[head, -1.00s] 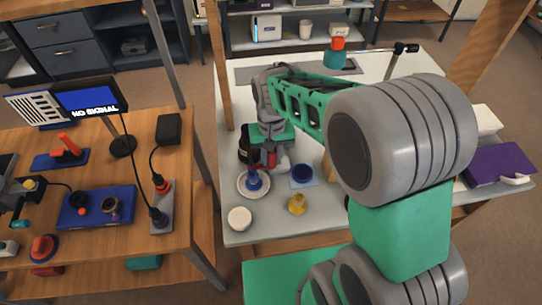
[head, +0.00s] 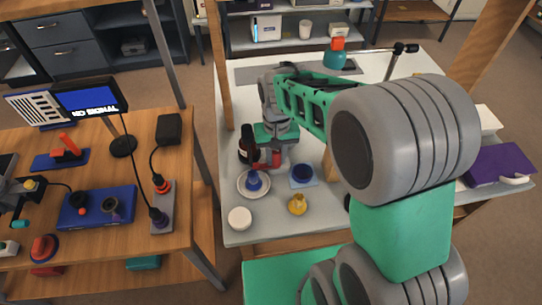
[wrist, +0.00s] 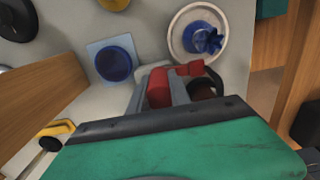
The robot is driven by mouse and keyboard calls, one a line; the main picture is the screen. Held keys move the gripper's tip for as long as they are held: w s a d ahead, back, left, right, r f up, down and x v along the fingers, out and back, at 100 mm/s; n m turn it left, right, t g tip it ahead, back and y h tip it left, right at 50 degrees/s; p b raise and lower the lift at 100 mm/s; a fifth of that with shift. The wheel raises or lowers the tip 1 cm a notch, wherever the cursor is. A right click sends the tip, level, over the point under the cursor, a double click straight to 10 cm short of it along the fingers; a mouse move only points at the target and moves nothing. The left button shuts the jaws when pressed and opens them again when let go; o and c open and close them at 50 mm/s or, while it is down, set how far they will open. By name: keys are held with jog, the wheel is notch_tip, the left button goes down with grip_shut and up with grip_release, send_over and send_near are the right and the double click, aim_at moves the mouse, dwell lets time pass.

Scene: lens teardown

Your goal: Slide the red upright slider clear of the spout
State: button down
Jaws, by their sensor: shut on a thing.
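The red slider (wrist: 178,80) is between the fingers of my gripper (wrist: 165,90) in the wrist view. A knobbed red end reaches right, over the edge of a dark brown round thing (wrist: 205,90). In the head view the red slider (head: 276,159) shows just below my gripper (head: 277,148), over the white table. My gripper is shut on it. A dark brown bottle (head: 246,145) stands close at its left. I cannot make out for certain which part is the spout; the fingers and wrist hide some of this spot.
A white plate with a blue fluted piece (head: 253,181), a blue round dish on a pale square (head: 303,175), a yellow piece (head: 297,205) and a white round lid (head: 240,218) lie nearer me. A wooden post (head: 222,70) stands at the left.

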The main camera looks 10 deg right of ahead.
jog(key=d, duration=0.2)
jog(key=shift+d, duration=0.35)
jog(key=c, duration=1.2)
grip_release()
notch_tip(320, 180, up, 8)
jog(key=shift+f, duration=0.1)
